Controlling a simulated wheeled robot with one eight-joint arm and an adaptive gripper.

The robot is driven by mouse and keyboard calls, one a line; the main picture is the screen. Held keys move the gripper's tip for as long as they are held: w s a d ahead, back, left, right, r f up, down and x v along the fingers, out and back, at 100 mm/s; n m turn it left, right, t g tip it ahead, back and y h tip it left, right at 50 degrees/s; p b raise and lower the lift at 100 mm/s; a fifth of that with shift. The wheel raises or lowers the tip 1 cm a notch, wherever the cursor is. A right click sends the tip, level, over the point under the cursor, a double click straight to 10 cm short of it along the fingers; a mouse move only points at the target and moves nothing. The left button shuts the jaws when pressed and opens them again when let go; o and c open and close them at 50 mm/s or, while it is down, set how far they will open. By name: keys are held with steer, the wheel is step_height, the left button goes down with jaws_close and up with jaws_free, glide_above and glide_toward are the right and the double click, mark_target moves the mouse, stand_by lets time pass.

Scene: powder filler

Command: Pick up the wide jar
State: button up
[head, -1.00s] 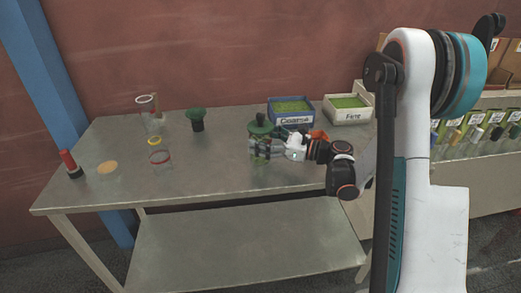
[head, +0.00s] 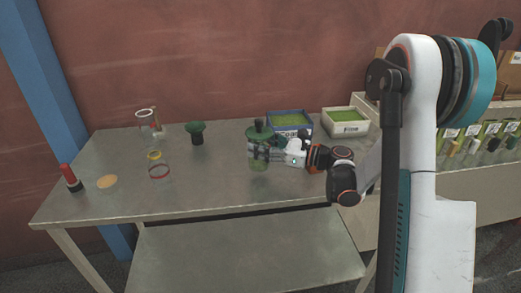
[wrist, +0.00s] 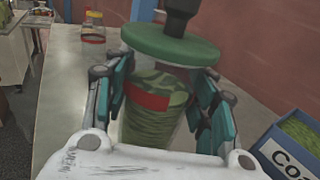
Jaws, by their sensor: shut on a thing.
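The wide jar (wrist: 152,110) is clear, with green contents and a red band. My gripper (wrist: 165,105) is shut on the jar, with one teal-padded finger on each side. In the head view, the jar (head: 259,165) shows below my gripper (head: 262,152) near the middle of the table, and it looks upright. I cannot tell whether its base touches the table.
The Coarse bin (head: 303,131) and the Fine bin (head: 345,128) stand behind and right of the jar. Clear glassware (head: 159,172) with coloured rings, a green-and-black piece (head: 195,131) and a red-and-black object (head: 70,178) stand further left. The front middle of the table (head: 205,190) is bare.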

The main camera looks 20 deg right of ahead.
step_height(320, 180, up, 17)
steer(key=p, duration=0.6)
steer(key=shift+r, duration=0.1)
step_height(320, 180, up, 10)
steer(key=p, duration=0.6)
steer(key=a, duration=0.5)
steer(key=d, duration=1)
steer(key=shift+a+b, duration=0.35)
steer(key=shift+a, duration=2.1)
